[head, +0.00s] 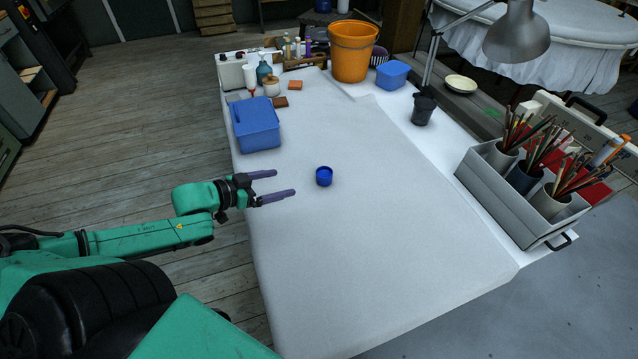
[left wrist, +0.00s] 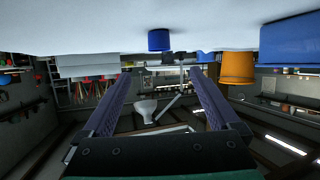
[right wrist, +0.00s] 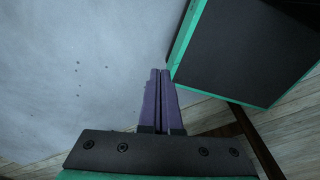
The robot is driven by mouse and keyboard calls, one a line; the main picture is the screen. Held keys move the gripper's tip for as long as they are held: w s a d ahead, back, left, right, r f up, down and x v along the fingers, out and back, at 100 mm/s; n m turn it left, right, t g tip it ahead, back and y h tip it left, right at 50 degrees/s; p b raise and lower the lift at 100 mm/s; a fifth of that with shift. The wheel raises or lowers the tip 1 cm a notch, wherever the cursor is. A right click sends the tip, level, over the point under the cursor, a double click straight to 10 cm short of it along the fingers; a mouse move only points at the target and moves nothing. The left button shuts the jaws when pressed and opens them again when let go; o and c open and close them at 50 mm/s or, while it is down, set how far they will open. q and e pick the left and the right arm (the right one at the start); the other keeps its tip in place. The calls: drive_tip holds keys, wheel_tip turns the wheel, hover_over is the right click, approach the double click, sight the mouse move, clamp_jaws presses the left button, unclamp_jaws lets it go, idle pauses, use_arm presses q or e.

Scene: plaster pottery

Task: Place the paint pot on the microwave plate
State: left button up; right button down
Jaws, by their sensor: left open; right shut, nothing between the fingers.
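The paint pot (head: 324,176) is a small dark blue open cup standing upright near the middle of the white-covered table (head: 375,270). My left gripper (head: 282,184) is open and empty, with its purple fingers pointing right toward the pot and a gap between them and it. The left wrist view is upside down and shows the pot (left wrist: 159,39) ahead, between and beyond the fingertips (left wrist: 159,75). My right gripper (right wrist: 165,72) is shut and empty in the right wrist view, and it is not in the head view. I cannot make out a microwave plate for certain.
A blue box (head: 256,125) stands on the left edge behind my left gripper. An orange bucket (head: 352,52), a blue tub (head: 393,74) and a black cup (head: 423,108) stand farther back. A grey brush holder (head: 500,195) is on the right. The table's front is clear.

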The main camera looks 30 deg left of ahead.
use_arm(q)
drive_tip(key=b, duration=0.4)
approach(330, 171)
drive_tip(key=s, duration=0.1)
drive_tip(key=s+a, duration=0.1)
drive_tip(key=shift+s+r, duration=0.2)
drive_tip(key=shift+s, duration=0.2)
drive_tip(key=b+x, duration=0.2)
drive_tip(key=shift+w+f, duration=0.1)
drive_tip(key=shift+w, duration=0.3)
drive_tip(key=shift+w+d+b, duration=0.2)
drive_tip(key=shift+w+b, duration=0.1)
drive_tip(key=shift+b, duration=0.1)
drive_tip(key=shift+w+d+f, duration=0.2)
drive_tip(key=shift+w+d, duration=0.1)
drive_tip(key=shift+w, duration=0.15)
drive_tip(key=b+x, duration=0.1)
drive_tip(key=x, duration=0.3)
drive_tip(key=shift+w+r+b, duration=0.1)
drive_tip(key=shift+b, duration=0.2)
drive_tip(key=shift+w+d, duration=0.1)
drive_tip(key=shift+w, duration=0.15)
drive_tip(key=shift+s, duration=0.1)
drive_tip(key=shift+c, duration=0.9)
clamp_jaws()
use_arm(e)
wheel_tip(330, 171, down, 9)
drive_tip(key=w+d, duration=0.1)
drive_tip(key=w, duration=0.1)
drive_tip(key=shift+d, duration=0.2)
